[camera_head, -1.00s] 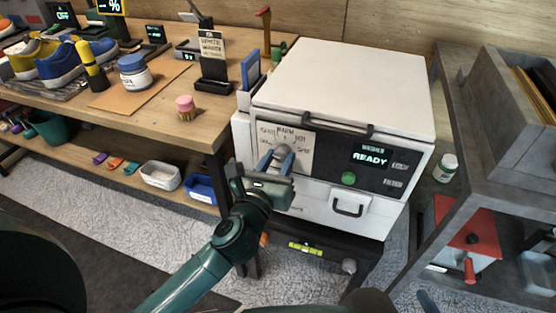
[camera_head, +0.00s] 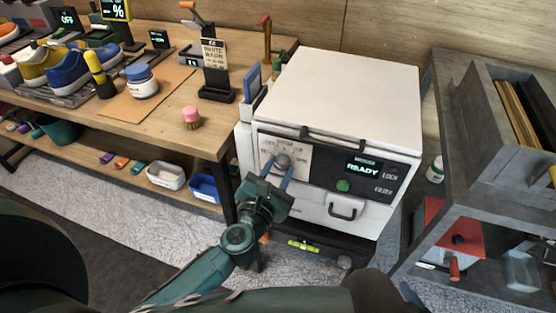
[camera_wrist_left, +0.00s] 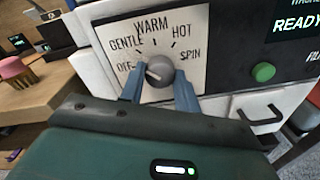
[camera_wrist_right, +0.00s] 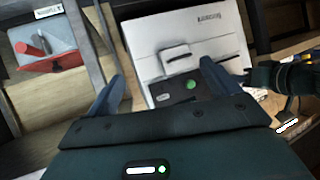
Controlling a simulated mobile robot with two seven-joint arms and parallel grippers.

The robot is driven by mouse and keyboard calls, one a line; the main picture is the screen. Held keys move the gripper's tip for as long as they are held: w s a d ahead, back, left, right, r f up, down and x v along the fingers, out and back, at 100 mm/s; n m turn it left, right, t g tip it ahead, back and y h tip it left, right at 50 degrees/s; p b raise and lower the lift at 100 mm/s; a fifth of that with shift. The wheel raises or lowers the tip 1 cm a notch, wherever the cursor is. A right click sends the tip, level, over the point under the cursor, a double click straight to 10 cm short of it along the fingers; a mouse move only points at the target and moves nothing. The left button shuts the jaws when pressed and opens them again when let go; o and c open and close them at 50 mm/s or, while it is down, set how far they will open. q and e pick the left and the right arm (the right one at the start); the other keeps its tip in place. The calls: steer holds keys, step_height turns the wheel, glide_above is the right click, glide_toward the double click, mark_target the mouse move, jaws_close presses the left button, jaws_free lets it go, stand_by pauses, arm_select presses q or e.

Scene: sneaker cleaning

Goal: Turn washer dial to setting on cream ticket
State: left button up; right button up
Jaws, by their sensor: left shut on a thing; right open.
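The grey round washer dial (camera_wrist_left: 158,72) sits on a cream panel with the labels OFF, GENTLE, WARM, HOT and SPIN. Its white mark shows on the left side of the knob, facing the OFF and GENTLE side. My left gripper (camera_head: 281,170) is shut on the dial, with one blue finger on each side of it in the left wrist view (camera_wrist_left: 158,82). The cream ticket (camera_head: 214,53) stands in a black holder on the wooden bench; its top word looks like WHITE, the smaller print is unclear. My right gripper (camera_wrist_right: 163,85) is open and empty in front of the washer.
The white washer (camera_head: 345,90) has a display (camera_head: 363,169) reading READY, a green button (camera_head: 343,186) and a drawer handle (camera_head: 342,208). The wooden bench (camera_head: 185,90) holds shoes, a jar and a pink-topped brush (camera_head: 191,117). A grey shelf (camera_head: 445,150) stands at right.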

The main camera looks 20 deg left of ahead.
arm_select(q)
steer(key=m+p, duration=0.3)
steer(key=m, duration=0.1)
steer(key=shift+r+m+p, duration=0.15)
steer(key=shift+m+p, duration=0.45)
steer(key=shift+m, duration=0.5)
steer(key=shift+m+p, duration=0.6)
steer(key=shift+p, duration=0.1)
steer(key=shift+m+y+p, duration=0.3)
steer(key=shift+m+p, duration=0.05)
steer(key=shift+m, duration=0.35)
arm_select(e)
steer(key=r, duration=0.1)
steer(key=d+r, duration=0.1)
steer(key=r+h, duration=0.1)
steer(key=shift+s+d+g, duration=0.25)
steer(key=shift+d+g, duration=0.05)
steer(key=shift+g, duration=0.1)
steer(key=shift+d+f, duration=0.15)
steer(key=shift+f, duration=0.05)
